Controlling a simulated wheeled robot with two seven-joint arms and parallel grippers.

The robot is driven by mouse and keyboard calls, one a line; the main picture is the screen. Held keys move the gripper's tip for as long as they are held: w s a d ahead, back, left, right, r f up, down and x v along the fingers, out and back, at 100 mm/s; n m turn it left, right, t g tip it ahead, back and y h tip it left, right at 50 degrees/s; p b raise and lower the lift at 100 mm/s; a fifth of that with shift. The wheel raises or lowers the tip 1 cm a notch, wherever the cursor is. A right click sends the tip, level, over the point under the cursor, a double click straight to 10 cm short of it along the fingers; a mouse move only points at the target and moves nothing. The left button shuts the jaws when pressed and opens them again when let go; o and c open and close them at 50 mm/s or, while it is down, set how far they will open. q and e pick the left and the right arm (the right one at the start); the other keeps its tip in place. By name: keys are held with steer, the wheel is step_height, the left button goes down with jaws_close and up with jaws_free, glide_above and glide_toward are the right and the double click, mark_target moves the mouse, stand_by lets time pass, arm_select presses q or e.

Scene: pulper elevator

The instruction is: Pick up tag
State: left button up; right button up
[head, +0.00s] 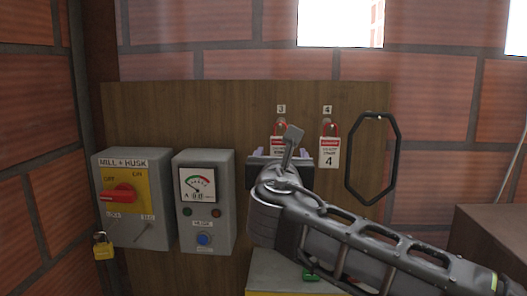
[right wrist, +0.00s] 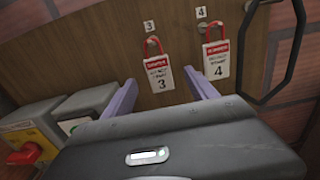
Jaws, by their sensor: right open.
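Two red-and-white danger tags hang by red shackles from hooks on the brown wooden board (head: 150,110). The tag marked 3 (right wrist: 160,76) is at the left, and in the head view my right arm partly covers this tag (head: 279,143). The tag marked 4 (head: 329,153) hangs to its right and shows fully in the right wrist view (right wrist: 217,61). My right gripper (right wrist: 163,92) is open, its two purple fingers spread to either side of the tag marked 3 in that view. I cannot tell whether they touch it. My left gripper is not in view.
A black octagonal ring (head: 348,165) hangs right of the tags. A grey MILL + HUSK switch box (head: 159,220) with a red knob and a grey meter box (head: 222,240) are at the left. A yellow padlock (head: 103,249) hangs below the switch box.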

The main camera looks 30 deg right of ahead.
mark_target(277, 148)
steer(key=shift+p+x, duration=0.45)
steer(key=shift+x, duration=0.75)
steer(key=shift+w+f, duration=0.1)
steer(key=shift+w, duration=0.15)
steer(key=shift+s, duration=0.1)
